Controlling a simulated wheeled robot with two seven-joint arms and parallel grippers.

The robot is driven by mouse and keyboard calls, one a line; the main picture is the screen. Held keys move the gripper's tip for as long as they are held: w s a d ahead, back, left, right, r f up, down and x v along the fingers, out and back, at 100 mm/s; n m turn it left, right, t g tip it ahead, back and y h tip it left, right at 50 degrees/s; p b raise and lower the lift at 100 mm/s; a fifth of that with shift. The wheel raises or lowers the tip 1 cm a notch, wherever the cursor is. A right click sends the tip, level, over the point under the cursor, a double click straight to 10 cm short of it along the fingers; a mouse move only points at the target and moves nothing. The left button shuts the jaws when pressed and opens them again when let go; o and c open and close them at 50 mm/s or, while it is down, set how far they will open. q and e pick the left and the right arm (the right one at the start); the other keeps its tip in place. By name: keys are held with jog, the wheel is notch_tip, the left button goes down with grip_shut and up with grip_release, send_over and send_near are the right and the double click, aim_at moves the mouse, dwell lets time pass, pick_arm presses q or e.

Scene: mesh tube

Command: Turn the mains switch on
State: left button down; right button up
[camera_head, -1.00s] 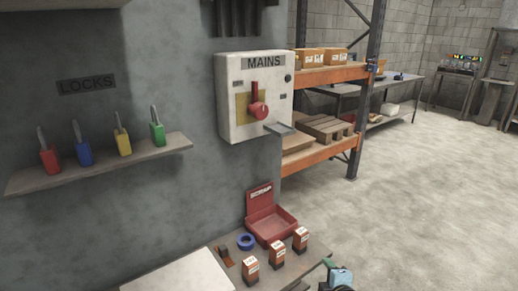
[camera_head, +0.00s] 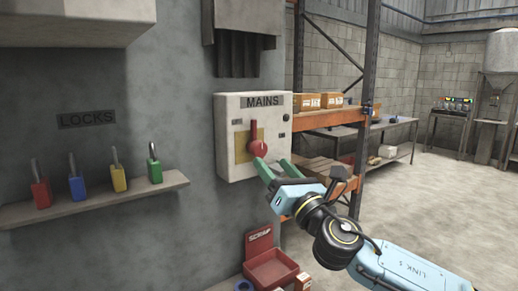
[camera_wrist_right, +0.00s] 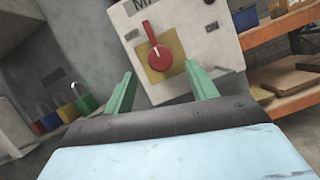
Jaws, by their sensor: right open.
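The mains switch is a red rotary handle (camera_head: 257,142) on a yellow plate, on the front of a pale box (camera_head: 228,160) labelled MAINS on the grey wall. Its lever points up in the head view. The red handle also shows in the right wrist view (camera_wrist_right: 158,54), ahead of the fingers, its lever tilted up and left. My right gripper (camera_head: 274,168) is open, with green fingers just below and in front of the handle; I cannot tell whether they touch the box. In the wrist view the gripper's fingers (camera_wrist_right: 163,90) stand wide apart with nothing between them. My left gripper is not in view.
A shelf (camera_head: 100,202) labelled LOCKS holds several coloured padlocks at the left. A red scrap bin (camera_head: 270,268) sits below the box. An orange-beamed rack (camera_head: 330,117) with cartons stands right behind it. Open floor (camera_head: 450,210) lies to the right.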

aim_at(262, 151)
jog(key=x, duration=0.7)
jog(key=shift+w+a+r, duration=0.1)
jog(key=shift+w, duration=0.25)
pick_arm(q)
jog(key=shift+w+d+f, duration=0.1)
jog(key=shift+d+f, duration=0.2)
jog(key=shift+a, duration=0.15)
pick_arm(e)
jog(key=shift+c, duration=0.3)
